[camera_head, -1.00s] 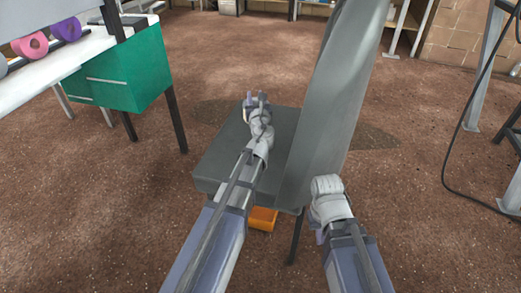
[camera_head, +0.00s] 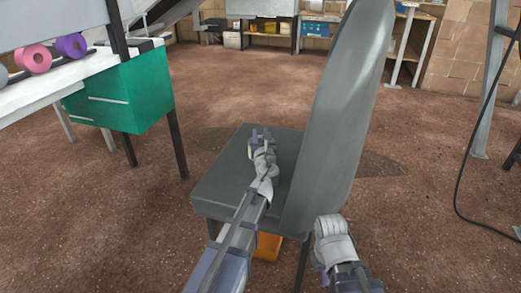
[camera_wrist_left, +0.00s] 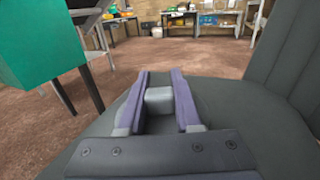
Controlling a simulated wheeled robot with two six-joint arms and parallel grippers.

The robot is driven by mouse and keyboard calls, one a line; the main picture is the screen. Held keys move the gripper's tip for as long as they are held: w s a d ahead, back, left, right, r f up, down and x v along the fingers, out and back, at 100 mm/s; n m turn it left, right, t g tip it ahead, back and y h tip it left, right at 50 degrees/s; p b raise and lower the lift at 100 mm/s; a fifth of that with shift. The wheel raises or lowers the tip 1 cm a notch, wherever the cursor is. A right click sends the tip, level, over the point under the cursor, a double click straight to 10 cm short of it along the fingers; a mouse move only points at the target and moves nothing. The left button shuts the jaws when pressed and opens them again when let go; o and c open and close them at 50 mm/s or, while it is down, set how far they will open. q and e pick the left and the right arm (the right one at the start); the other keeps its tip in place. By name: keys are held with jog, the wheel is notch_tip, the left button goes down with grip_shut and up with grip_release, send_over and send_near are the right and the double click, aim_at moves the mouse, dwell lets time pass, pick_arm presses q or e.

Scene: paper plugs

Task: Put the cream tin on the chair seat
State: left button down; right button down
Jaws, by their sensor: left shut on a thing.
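The grey chair seat (camera_head: 222,182) is in the middle of the head view, and it fills much of the left wrist view (camera_wrist_left: 245,118). My left gripper (camera_head: 261,135) is over the seat, left of the backrest. In the left wrist view my left gripper (camera_wrist_left: 160,92) is shut on a small pale block-like thing, the cream tin (camera_wrist_left: 159,98). The tin is low over or on the seat; I cannot tell if it touches. It is not clear in the head view. My right gripper (camera_head: 322,268) is low, right of the chair, its fingers mostly hidden.
The tall chair backrest (camera_head: 340,110) stands right of my left gripper. A green drawer cabinet (camera_head: 122,92) under a white table (camera_head: 80,68) with tape rolls is at the left. An orange thing (camera_head: 267,246) lies under the chair. The floor behind the chair is clear.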

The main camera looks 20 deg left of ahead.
pick_arm(q)
notch_tip(320, 180, down, 4)
jog(key=b, duration=0.3)
jog(key=shift+r+b, duration=0.2)
jog(key=shift+b, duration=0.1)
jog(key=shift+f, duration=0.2)
jog(key=c, duration=0.6)
grip_release()
jog(key=shift+r, duration=0.1)
jog(key=shift+o, duration=0.2)
jog(key=shift+r, duration=0.1)
jog(key=shift+s, duration=0.25)
jog(key=v, duration=1.1)
jog(key=shift+s+d, duration=0.15)
jog(key=shift+s, duration=0.1)
